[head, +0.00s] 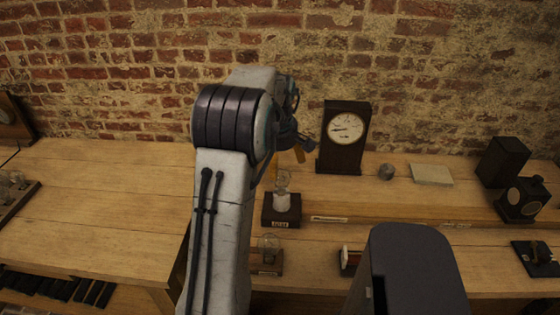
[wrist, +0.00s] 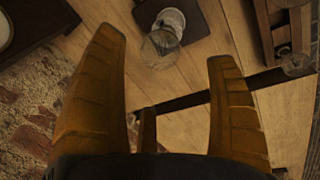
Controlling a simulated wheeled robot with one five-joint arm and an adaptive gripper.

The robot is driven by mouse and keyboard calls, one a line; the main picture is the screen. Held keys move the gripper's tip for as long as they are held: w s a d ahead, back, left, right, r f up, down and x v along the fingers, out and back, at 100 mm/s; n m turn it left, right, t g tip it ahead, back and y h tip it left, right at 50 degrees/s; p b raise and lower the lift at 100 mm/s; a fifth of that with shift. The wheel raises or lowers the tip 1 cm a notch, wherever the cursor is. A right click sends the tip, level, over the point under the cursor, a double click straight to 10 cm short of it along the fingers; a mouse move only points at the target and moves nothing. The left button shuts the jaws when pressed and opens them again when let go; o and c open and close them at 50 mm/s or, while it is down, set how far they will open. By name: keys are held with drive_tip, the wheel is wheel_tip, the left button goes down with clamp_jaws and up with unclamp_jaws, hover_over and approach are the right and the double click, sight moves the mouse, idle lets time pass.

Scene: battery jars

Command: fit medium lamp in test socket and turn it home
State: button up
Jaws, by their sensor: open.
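A clear glass lamp (head: 283,182) stands upright on a white socket (head: 281,202) on a dark, labelled wooden block; the label is too small to read surely. In the wrist view this lamp (wrist: 160,48) shows between my fingertips, with the white socket (wrist: 172,20) behind it. My gripper (head: 287,160) is open just above the lamp, partly hidden behind my arm. Its orange fingers (wrist: 166,50) are spread apart, and no contact with the lamp shows. A second glass lamp (head: 268,243) stands on a wooden base on the lower front ledge. I cannot tell whether the lamp is fully seated.
A dark wooden clock (head: 343,137) stands right of my gripper, near the brick wall. A round grey object (head: 386,171) and a pale pad (head: 431,174) lie further right. Dark boxes (head: 522,198) stand at the far right. The bench's left part (head: 100,200) is mostly clear.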

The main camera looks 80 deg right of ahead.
sight(282, 172)
drive_tip(key=shift+f+n, duration=0.15)
drive_tip(key=shift+n, duration=0.95)
drive_tip(key=shift+p+x, duration=1.15)
drive_tip(key=shift+x, duration=2.4)
drive_tip(key=shift+c, duration=0.4)
drive_tip(key=c, duration=1.2)
drive_tip(key=o, duration=1.2)
drive_tip(key=v, duration=1.2)
